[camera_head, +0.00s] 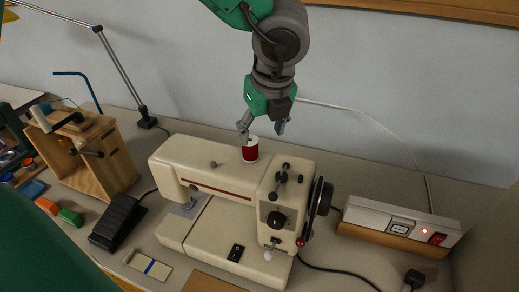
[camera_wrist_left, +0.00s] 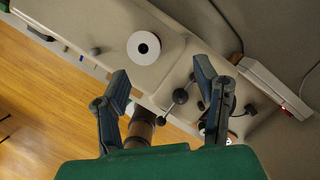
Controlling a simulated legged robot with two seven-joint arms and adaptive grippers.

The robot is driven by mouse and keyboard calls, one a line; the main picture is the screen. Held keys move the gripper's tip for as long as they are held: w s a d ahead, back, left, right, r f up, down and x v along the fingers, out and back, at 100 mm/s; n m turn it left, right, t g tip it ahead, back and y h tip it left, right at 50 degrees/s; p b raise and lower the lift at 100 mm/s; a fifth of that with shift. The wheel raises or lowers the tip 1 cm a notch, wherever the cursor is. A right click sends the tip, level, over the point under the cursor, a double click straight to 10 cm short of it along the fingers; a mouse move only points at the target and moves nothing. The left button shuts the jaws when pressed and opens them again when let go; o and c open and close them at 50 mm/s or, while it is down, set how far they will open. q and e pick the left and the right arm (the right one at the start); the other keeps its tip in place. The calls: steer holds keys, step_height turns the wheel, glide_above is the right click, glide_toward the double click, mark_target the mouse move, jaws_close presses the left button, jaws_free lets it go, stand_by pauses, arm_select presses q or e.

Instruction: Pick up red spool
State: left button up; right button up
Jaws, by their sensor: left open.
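The red spool (camera_head: 250,153), with a white top rim, stands upright on top of the cream sewing machine (camera_head: 205,165). In the left wrist view I look down on the spool's white round end (camera_wrist_left: 134,50) with its dark hole. My left gripper (camera_head: 262,129) is open and empty, just above and slightly right of the spool in the head view; one fingertip overlaps its upper edge. In the left wrist view the spool lies beyond the open fingertips (camera_wrist_left: 160,77), not between them. Whether a finger touches it I cannot tell. My right gripper is not in view.
The machine's handwheel (camera_head: 320,198) and knobs (camera_head: 287,172) rise right of the spool. A power strip (camera_head: 400,225) lies further right. A wooden stand (camera_head: 85,150), a black pedal (camera_head: 118,221) and a lamp arm (camera_head: 120,65) are on the left. The wall is behind.

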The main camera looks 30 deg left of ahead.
mark_target(254, 142)
arm_select(q)
steer(key=a+f, duration=0.2)
steer(key=f, duration=0.1)
steer(key=a+f, duration=0.3)
steer(key=shift+w+a+f, duration=0.2)
steer(key=shift+a, duration=0.05)
steer(key=shift+w+d+f, duration=0.15)
steer(key=shift+d+f, duration=0.05)
steer(key=shift+d, duration=0.1)
steer(key=d, duration=0.2)
steer(key=shift+d+r, duration=0.25)
steer(key=shift+d, duration=0.05)
steer(key=shift+c, duration=0.8)
steer(key=shift+d, duration=0.1)
steer(key=c, duration=0.7)
steer(key=shift+a, duration=0.25)
steer(key=shift+c, duration=0.8)
steer(key=shift+a+f, duration=0.1)
steer(key=shift+a, duration=0.65)
steer(key=shift+a+f, duration=0.1)
steer(key=shift+a, duration=0.1)
steer(key=shift+d, duration=0.1)
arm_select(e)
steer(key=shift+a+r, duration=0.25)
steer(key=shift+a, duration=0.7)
arm_select(q)
steer(key=shift+d, duration=0.1)
